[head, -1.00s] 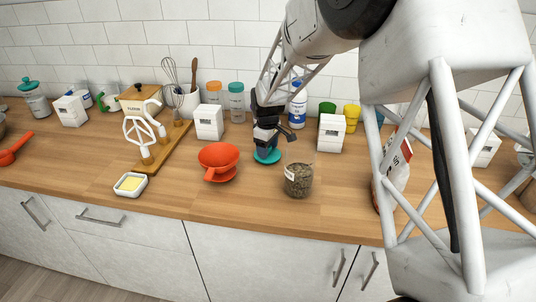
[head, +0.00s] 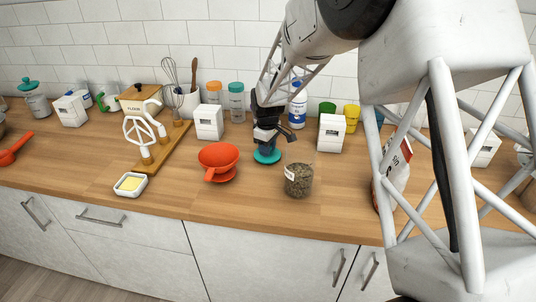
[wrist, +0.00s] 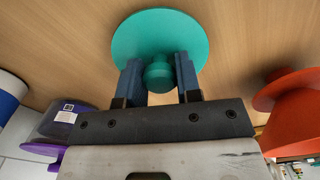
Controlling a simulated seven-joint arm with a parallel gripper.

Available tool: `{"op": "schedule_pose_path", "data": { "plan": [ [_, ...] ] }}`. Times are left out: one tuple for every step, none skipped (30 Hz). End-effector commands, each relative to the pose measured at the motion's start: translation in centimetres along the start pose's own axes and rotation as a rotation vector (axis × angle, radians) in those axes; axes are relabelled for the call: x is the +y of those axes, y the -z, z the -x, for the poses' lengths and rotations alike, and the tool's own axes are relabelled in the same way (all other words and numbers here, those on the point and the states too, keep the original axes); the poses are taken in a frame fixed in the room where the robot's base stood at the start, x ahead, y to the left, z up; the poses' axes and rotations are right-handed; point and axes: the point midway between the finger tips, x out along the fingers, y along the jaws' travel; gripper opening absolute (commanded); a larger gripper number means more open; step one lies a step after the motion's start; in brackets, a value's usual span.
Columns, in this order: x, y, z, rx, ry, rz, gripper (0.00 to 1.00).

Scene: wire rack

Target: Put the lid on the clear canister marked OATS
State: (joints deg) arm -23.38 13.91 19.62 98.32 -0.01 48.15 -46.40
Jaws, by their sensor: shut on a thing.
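The teal lid (head: 267,157) is a flat disc with a round knob and appears to lie on the counter. My gripper (head: 266,141) is above it and shut on the knob; the wrist view shows the gripper (wrist: 159,78) with one finger on each side of the knob and the lid's disc (wrist: 160,35) beyond. The clear canister (head: 299,181) stands upright to the right of the lid and nearer the front edge. It holds brown contents and has a white label too small to read. Its top is open.
A red-orange funnel-like bowl (head: 218,163) is close to the left of the lid. White boxes (head: 331,133) (head: 209,122), a blue-and-white bottle (head: 298,107) and coloured cups stand behind. A butter dish (head: 131,184) is at left. The counter in front of the lid is clear.

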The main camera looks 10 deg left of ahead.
Motion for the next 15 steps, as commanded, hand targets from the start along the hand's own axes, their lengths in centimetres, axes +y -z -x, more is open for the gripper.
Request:
{"op": "schedule_pose_path", "data": {
  "plan": [
    [0.0, 0.01, 0.05, 0.0, 0.0, 0.0, 0.0],
    [0.01, 0.01, 0.08, 0.0, 0.0, 0.0, 0.0],
    [0.01, 0.01, 0.13, 0.0, 0.0, 0.0, 0.0],
    [0.01, 0.01, 0.17, 0.0, 0.0, 0.0, 0.0],
    [0.01, 0.01, 0.23, 0.0, 0.0, 0.0, 0.0],
    [0.01, 0.01, 0.3, 0.0, 0.0, 0.0, 0.0],
    [0.01, 0.01, 0.36, 0.0, -0.001, 0.0, 0.0],
    [0.01, 0.01, 0.42, 0.0, -0.001, 0.0, 0.0],
    [0.01, 0.01, 0.51, 0.0, 0.0, 0.0, 0.0],
    [0.01, 0.01, 0.57, 0.0, 0.0, 0.0, 0.0],
    [0.01, 0.01, 0.64, 0.0, 0.0, 0.0, 0.0],
    [0.01, 0.01, 0.73, 0.0, 0.0, 0.0, 0.0],
    [0.01, 0.01, 0.79, 0.0, 0.0, 0.0, 0.0],
    [0.01, 0.01, 0.85, 0.0, 0.0, 0.0, 0.0],
    [0.01, 0.01, 0.94, 0.0, 0.0, 0.0, 0.0]
  ]
}}
